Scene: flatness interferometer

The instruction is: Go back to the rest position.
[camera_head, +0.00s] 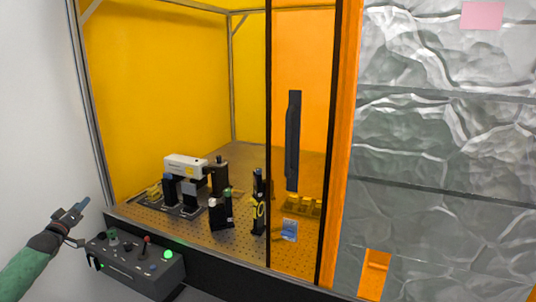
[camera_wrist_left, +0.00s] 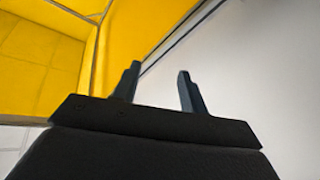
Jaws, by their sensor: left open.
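My left gripper (camera_head: 76,212) is at the left edge of the head view, raised in front of the white wall and left of the yellow enclosure. Its green arm comes in from the lower left. In the left wrist view the two dark fingers (camera_wrist_left: 160,88) stand apart with nothing between them. The gripper is open and empty. My right gripper is in neither view.
A dark control box (camera_head: 135,268) with knobs, a lever and a lit green button sits just below and right of my left gripper. The enclosure's perforated board (camera_head: 235,240) carries a white-topped instrument (camera_head: 185,164) and several black mounts. An orange panel (camera_head: 300,150) with a dark handle (camera_head: 293,140) stands at the right.

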